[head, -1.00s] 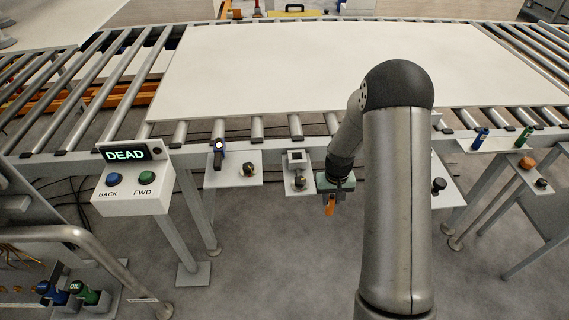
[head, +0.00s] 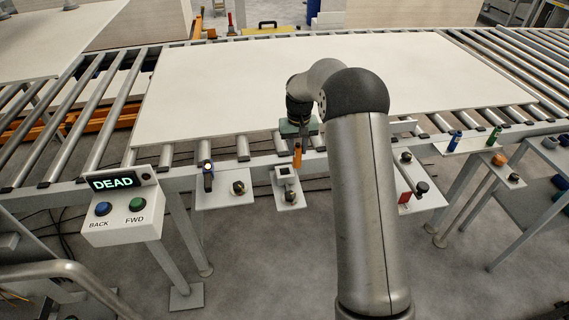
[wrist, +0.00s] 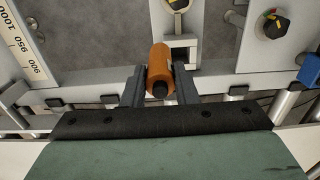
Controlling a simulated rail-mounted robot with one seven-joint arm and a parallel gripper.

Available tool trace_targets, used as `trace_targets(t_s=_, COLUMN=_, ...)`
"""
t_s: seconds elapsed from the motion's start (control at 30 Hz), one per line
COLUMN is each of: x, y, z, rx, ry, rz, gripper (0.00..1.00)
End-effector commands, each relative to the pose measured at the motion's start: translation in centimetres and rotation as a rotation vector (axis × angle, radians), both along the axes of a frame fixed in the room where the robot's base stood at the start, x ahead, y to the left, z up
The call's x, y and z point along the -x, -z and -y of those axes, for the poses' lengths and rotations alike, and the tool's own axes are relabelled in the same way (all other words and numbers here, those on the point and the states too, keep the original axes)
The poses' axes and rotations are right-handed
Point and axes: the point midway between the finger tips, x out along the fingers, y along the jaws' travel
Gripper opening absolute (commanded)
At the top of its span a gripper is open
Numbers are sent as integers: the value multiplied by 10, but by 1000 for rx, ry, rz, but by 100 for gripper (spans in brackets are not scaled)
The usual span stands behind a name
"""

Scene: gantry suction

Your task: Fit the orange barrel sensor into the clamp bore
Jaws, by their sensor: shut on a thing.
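My gripper (head: 297,146) is shut on the orange barrel sensor (head: 297,154), which hangs below it near the conveyor's front edge. In the wrist view the orange sensor (wrist: 160,66) sits between the two dark fingers (wrist: 160,88), its dark end facing the camera. The pale clamp block (head: 283,171) is on a small bracket plate, just below and left of the sensor in the head view. In the wrist view the clamp (wrist: 181,50) shows just beyond and right of the sensor, partly hidden by it. The sensor appears apart from the clamp; the bore's inside is not clear.
A black knob (head: 290,197) stands on the clamp's plate. A large pale board (head: 230,85) lies on the rollers behind.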

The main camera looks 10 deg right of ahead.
Motion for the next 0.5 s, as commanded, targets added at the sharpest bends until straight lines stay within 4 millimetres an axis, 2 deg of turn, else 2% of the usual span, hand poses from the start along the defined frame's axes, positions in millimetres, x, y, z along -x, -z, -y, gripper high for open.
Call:
trace_targets(t_s=0.03, x=-6, y=16, z=-7, rx=0, ry=-2, rz=-2, gripper=1)
trace_targets(t_s=0.17, x=-18, y=37, z=-20, rx=-1, ry=-2, rz=-1, gripper=1)
trace_targets(t_s=0.5, x=-32, y=59, z=-34, rx=-1, ry=-1, rz=0, gripper=2)
